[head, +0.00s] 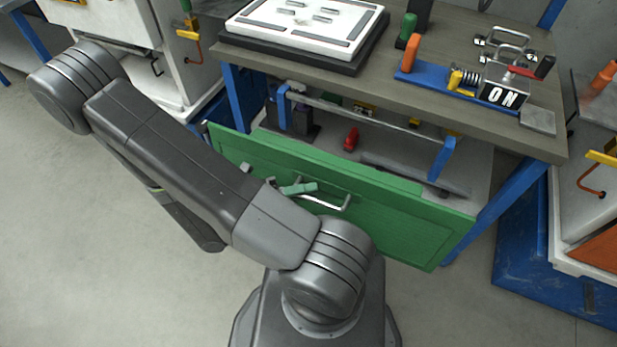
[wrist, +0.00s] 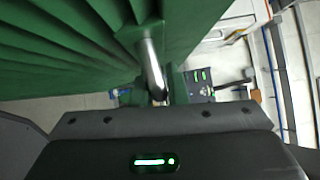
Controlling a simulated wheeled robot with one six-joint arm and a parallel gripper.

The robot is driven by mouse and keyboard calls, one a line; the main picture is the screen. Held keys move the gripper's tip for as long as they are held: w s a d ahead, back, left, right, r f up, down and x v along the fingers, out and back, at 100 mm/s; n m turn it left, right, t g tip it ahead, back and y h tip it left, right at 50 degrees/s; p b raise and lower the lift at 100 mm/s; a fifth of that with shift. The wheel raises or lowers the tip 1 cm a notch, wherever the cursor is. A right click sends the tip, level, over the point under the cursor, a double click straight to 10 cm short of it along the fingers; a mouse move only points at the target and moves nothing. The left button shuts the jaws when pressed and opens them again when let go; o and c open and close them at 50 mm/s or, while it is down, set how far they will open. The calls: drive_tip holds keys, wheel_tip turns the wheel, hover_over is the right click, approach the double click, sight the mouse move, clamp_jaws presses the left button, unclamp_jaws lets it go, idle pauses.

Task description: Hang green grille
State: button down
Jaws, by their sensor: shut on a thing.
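The green grille (head: 400,222) is a wide panel with a silver bar handle (head: 330,203) on its front. It stands tilted in front of the workbench's lower opening, its right end lower in the picture. My gripper (head: 300,188) is at the handle, partly hidden behind my arm. In the wrist view my gripper (wrist: 157,97) is shut on the handle, and the ribbed green grille (wrist: 70,35) fills the upper left. A grey rail with blue end brackets (head: 370,112) runs under the bench top, just above and behind the grille. I cannot tell whether they touch.
A red item (head: 351,139) lies on the lower shelf. White cabinets stand on both sides. The floor at left is clear.

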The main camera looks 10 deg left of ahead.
sight(266, 174)
drive_tip(key=w+d+f+b, duration=0.1)
drive_tip(key=w+d, duration=0.2)
drive_tip(key=w, duration=0.6)
drive_tip(key=w+d+f+b, duration=0.1)
drive_tip(key=w+d+b, duration=0.1)
drive_tip(key=w, duration=0.7)
drive_tip(key=shift+w+d+f, duration=0.15)
drive_tip(key=shift+w+d, duration=0.25)
drive_tip(key=shift+d, duration=0.3)
idle(0.9)
drive_tip(key=shift+f, duration=0.3)
idle(1.0)
drive_tip(key=c, duration=1.4)
unclamp_jaws()
drive_tip(key=shift+o, duration=0.2)
drive_tip(key=p+v, duration=0.1)
drive_tip(key=v, duration=1.2)
drive_tip(key=shift+a, duration=0.4)
drive_tip(key=shift+s, duration=0.1)
drive_tip(key=shift+s+a+p, duration=0.2)
drive_tip(key=shift+s+a, duration=0.2)
drive_tip(key=shift+s, duration=0.85)
drive_tip(key=shift+s+a+p, duration=0.15)
drive_tip(key=shift+s+a, duration=0.25)
drive_tip(key=shift+s, duration=0.85)
drive_tip(key=shift+s+a+p, duration=0.2)
drive_tip(key=shift+s+a, duration=0.2)
drive_tip(key=shift+s, duration=0.85)
